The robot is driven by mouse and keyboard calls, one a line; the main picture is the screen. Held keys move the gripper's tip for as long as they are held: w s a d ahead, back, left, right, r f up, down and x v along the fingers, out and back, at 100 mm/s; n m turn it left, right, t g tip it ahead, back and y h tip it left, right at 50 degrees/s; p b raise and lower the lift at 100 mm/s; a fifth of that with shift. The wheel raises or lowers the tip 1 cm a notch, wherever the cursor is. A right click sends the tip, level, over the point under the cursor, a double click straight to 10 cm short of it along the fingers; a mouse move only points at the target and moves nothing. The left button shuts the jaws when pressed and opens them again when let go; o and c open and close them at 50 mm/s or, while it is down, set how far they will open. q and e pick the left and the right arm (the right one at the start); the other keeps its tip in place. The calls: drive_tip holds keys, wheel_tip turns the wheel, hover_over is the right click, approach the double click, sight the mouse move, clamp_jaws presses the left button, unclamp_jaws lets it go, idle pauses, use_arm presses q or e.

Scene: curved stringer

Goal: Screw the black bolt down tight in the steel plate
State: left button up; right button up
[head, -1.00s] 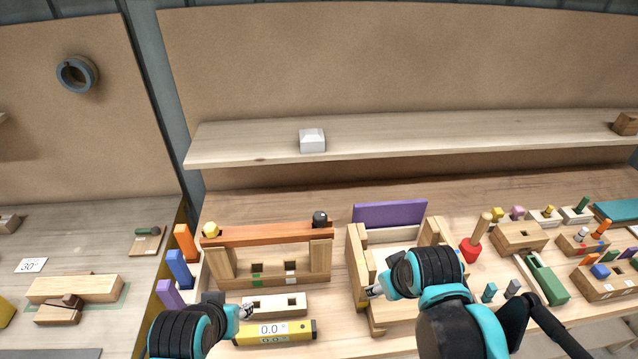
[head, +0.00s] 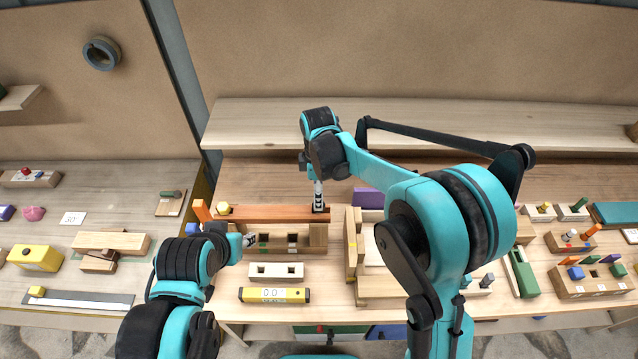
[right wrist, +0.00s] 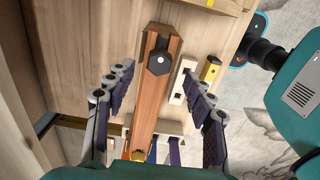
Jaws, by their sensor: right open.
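The black bolt (right wrist: 159,62) shows its hexagonal head in the right wrist view, at one end of a red-brown beam (head: 270,213). A narrow dark piece (right wrist: 150,45) lies beside and behind the head; it may be the steel plate, but I cannot tell. How far the bolt is in is hidden. My right gripper (right wrist: 158,100) is open, its fingers spread on both sides of the beam. In the head view my right gripper (head: 319,200) points down over the bolt end and hides the bolt. My left gripper (head: 249,240) is low in front of the beam; its jaws are too small to read.
A yellow bolt (head: 223,208) stands at the beam's left end. A white block with two holes (head: 277,270) and a yellow level (head: 274,295) lie in front. A wooden fixture (head: 353,245) stands to the right, and a shelf (head: 260,125) spans behind.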

sight(319, 213)
wheel_tip(319, 213, down, 6)
drive_tip(key=shift+r, duration=0.1)
clamp_jaws()
drive_tip(key=m, duration=0.1)
drive_tip(key=m+b, duration=0.1)
drive_tip(key=shift+f+m, duration=0.25)
drive_tip(key=shift+m, duration=0.05)
drive_tip(key=m+b, duration=0.1)
drive_tip(key=m, duration=0.3)
drive_tip(key=shift+b, duration=0.35)
drive_tip(key=shift+s+d+m, duration=0.1)
drive_tip(key=shift+m, duration=0.6)
